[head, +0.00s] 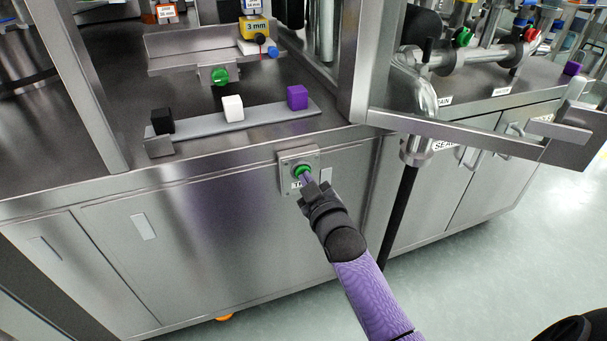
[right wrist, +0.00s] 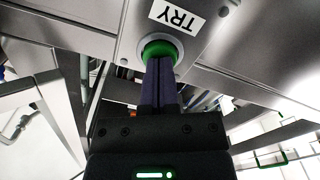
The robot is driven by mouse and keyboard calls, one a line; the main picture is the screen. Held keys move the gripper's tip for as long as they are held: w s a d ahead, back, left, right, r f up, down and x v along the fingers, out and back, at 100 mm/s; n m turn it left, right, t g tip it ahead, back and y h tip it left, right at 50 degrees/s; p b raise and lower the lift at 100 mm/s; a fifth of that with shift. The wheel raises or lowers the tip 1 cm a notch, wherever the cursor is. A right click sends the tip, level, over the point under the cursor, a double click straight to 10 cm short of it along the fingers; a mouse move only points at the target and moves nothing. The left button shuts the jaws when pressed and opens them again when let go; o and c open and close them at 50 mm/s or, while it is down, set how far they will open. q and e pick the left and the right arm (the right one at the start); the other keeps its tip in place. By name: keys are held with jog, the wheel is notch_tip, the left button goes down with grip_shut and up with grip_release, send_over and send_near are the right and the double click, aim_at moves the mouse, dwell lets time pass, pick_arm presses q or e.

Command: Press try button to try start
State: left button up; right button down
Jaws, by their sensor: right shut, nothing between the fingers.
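The green try button (head: 302,171) sits in a metal plate (head: 286,160) on the front of the steel cabinet, with a TRY label partly covered by my gripper in the head view. It also shows in the right wrist view (right wrist: 159,49), green in a pale ring, with the TRY label (right wrist: 176,15) beside it. My right gripper (head: 306,178) is shut and empty, with its fingertips (right wrist: 160,66) at the button's face. They overlap the button in both views and appear to touch it; how far it is pressed I cannot tell. My left gripper is not in view.
On the counter, a grey rail (head: 262,120) carries a black cube (head: 162,121), a white cube (head: 233,108) and a purple cube (head: 297,97). A green knob (head: 220,76) is behind. A metal door frame (head: 470,138) juts out at right.

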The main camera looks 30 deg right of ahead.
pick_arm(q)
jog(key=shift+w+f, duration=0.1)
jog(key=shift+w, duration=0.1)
pick_arm(e)
jog(key=shift+w, duration=0.25)
jog(key=shift+s, duration=0.1)
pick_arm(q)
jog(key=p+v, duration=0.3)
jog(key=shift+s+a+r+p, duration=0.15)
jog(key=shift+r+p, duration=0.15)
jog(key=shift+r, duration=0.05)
pick_arm(e)
jog(key=v, duration=0.5)
jog(key=shift+s, duration=0.2)
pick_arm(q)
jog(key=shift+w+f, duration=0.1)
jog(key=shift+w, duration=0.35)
